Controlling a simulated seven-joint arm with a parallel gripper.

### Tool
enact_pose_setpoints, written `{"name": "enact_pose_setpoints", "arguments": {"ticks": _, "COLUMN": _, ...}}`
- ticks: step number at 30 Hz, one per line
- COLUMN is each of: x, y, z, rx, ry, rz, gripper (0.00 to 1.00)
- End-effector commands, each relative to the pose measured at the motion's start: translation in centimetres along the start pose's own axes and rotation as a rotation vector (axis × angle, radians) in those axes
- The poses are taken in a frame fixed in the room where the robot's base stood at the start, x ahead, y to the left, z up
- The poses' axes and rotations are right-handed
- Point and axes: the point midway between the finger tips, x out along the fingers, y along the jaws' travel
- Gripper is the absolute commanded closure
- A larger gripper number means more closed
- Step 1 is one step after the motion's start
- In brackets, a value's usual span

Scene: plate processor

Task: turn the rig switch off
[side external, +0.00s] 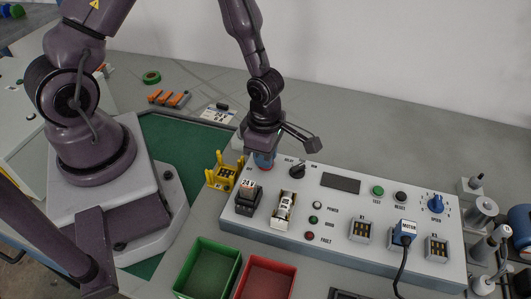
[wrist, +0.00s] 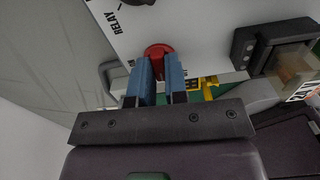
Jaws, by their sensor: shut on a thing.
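The white rig panel (side external: 330,215) lies on the bench in the side view. A round red switch knob sits at its upper left corner and shows in the wrist view (wrist: 159,50). My gripper (side external: 263,158) points down over that corner. In the wrist view its two blue fingers (wrist: 161,72) are shut on the red knob, one on each side. In the side view the fingers and wrist hide most of the knob. Its label and setting are hidden.
A black RELAY knob (side external: 297,171) is close to the right of my gripper. A black 24 V block (side external: 248,197) and a yellow holder (side external: 223,175) stand close by. Green (side external: 207,268) and red (side external: 265,279) bins are in front. A MOTOR plug (side external: 405,232) trails a cable.

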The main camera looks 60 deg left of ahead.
Motion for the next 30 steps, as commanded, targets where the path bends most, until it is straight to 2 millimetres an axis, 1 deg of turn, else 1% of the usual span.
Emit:
{"name": "enact_pose_setpoints", "arguments": {"ticks": 7, "x": -0.04, "y": -0.06, "z": 0.16, "rx": -0.062, "ry": -0.004, "rz": -0.001, "gripper": 1.00}}
{"name": "enact_pose_setpoints", "arguments": {"ticks": 21, "x": -0.04, "y": -0.05, "z": 0.18, "rx": -0.076, "ry": -0.005, "rz": -0.001, "gripper": 1.00}}
{"name": "enact_pose_setpoints", "arguments": {"ticks": 22, "x": -0.04, "y": -0.04, "z": 0.18, "rx": -0.076, "ry": -0.005, "rz": -0.001, "gripper": 0.82}}
{"name": "enact_pose_setpoints", "arguments": {"ticks": 23, "x": -0.04, "y": -0.04, "z": 0.17, "rx": -0.076, "ry": -0.005, "rz": -0.001, "gripper": 0.75}}
{"name": "enact_pose_setpoints", "arguments": {"ticks": 24, "x": -0.04, "y": -0.04, "z": 0.16, "rx": -0.076, "ry": -0.005, "rz": -0.001, "gripper": 0.66}}
{"name": "enact_pose_setpoints", "arguments": {"ticks": 25, "x": -0.04, "y": -0.03, "z": 0.15, "rx": -0.076, "ry": -0.004, "rz": -0.001, "gripper": 0.61}}
{"name": "enact_pose_setpoints", "arguments": {"ticks": 30, "x": -0.02, "y": -0.01, "z": 0.08, "rx": -0.075, "ry": -0.003, "rz": 0.000, "gripper": 0.61}}
